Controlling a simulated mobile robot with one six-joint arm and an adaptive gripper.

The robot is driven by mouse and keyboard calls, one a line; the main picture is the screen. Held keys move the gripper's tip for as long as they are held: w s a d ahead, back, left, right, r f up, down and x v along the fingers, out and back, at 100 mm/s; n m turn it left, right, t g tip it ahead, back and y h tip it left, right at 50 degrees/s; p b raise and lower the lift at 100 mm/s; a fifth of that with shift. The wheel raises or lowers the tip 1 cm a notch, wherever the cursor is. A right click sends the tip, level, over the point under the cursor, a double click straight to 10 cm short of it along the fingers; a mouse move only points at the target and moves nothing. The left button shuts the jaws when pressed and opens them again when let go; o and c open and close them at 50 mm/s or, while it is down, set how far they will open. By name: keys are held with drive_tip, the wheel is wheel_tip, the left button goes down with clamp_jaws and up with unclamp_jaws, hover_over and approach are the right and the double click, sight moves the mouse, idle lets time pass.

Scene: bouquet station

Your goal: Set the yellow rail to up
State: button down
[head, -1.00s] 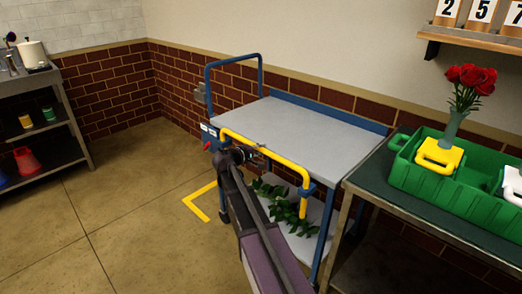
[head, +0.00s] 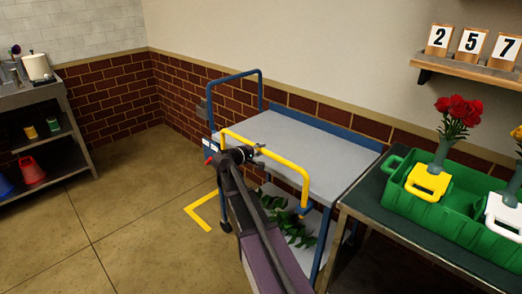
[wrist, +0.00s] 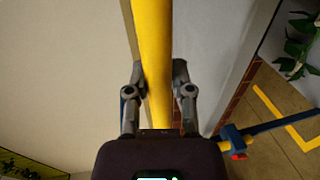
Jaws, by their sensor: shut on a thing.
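The yellow rail (head: 275,158) runs along the near side of a blue-framed trolley (head: 300,130) with a grey top. Its bar stands above the near edge of the top, and its right leg reaches down to a blue bracket. My gripper (head: 254,150) is at the bar, left of its middle, with my arm coming from below. In the wrist view, my gripper (wrist: 158,75) has one finger on each side of the yellow rail (wrist: 153,40) and is shut on it. The exact contact is partly hidden.
A dark table (head: 365,215) at the right bears a green crate (head: 400,208) with flower vases. Green foliage (head: 290,222) lies on the trolley's lower shelf. Yellow tape (head: 197,210) marks the floor, which is clear at the left. A shelf unit (head: 75,150) stands far left.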

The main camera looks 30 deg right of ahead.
drive_tip(key=shift+w+d+r+p, duration=0.1)
drive_tip(key=shift+r+p, duration=0.45)
drive_tip(key=shift+r, duration=0.3)
drive_tip(key=shift+w, duration=0.1)
drive_tip(key=c, duration=0.9)
unclamp_jaws()
drive_tip(key=shift+c, duration=0.2)
drive_tip(key=o, duration=0.5)
drive_tip(key=shift+r, duration=0.1)
drive_tip(key=shift+c, duration=0.2)
drive_tip(key=shift+s, duration=0.25)
drive_tip(key=shift+s, duration=0.1)
